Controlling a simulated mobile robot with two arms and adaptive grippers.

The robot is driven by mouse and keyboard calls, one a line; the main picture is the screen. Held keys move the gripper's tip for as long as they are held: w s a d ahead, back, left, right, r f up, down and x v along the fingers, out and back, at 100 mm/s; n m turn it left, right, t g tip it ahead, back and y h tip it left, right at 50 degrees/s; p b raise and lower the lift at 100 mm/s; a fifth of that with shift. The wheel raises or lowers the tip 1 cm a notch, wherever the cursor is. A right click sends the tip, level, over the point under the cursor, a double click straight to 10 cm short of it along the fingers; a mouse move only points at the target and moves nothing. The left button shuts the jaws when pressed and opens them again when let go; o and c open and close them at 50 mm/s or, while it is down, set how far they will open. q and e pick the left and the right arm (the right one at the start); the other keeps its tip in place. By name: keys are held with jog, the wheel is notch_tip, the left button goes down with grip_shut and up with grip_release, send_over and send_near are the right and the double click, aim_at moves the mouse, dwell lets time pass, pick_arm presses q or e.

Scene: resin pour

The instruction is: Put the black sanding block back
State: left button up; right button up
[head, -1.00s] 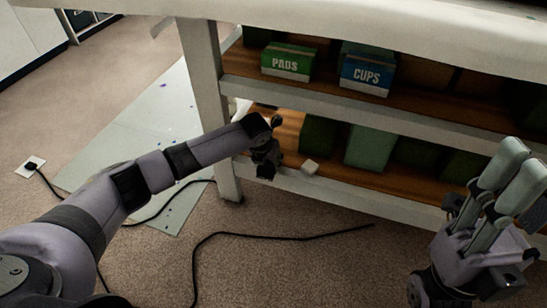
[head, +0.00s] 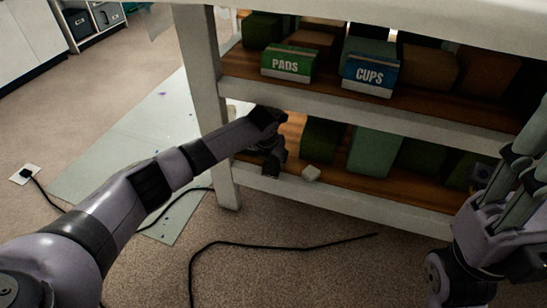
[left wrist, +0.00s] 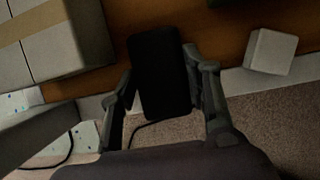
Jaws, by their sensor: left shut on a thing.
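The black sanding block (left wrist: 158,75) is a dark rectangular block at the lower shelf in the left wrist view. My left gripper (left wrist: 160,68) is shut on it, with one finger along each side. In the head view my left gripper (head: 272,155) is at the left end of the lower shelf (head: 345,204), near its front edge. The block cannot be told apart from the dark gripper there. Whether the block touches the shelf board is unclear. My right gripper (head: 515,180) is at the right edge of the head view, partly cut off, its finger opening unclear.
A small pale block (head: 311,173) sits right of my left gripper on the shelf's front edge. Green boxes (head: 375,150) stand behind. PADS (head: 287,64) and CUPS (head: 369,75) boxes are on the shelf above. A white leg (head: 208,105) stands left; a black cable (head: 290,245) crosses the carpet.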

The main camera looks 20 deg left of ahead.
pick_arm(q)
jog(key=o, duration=1.1)
jog(key=shift+f, duration=0.1)
jog(key=shift+o, duration=0.2)
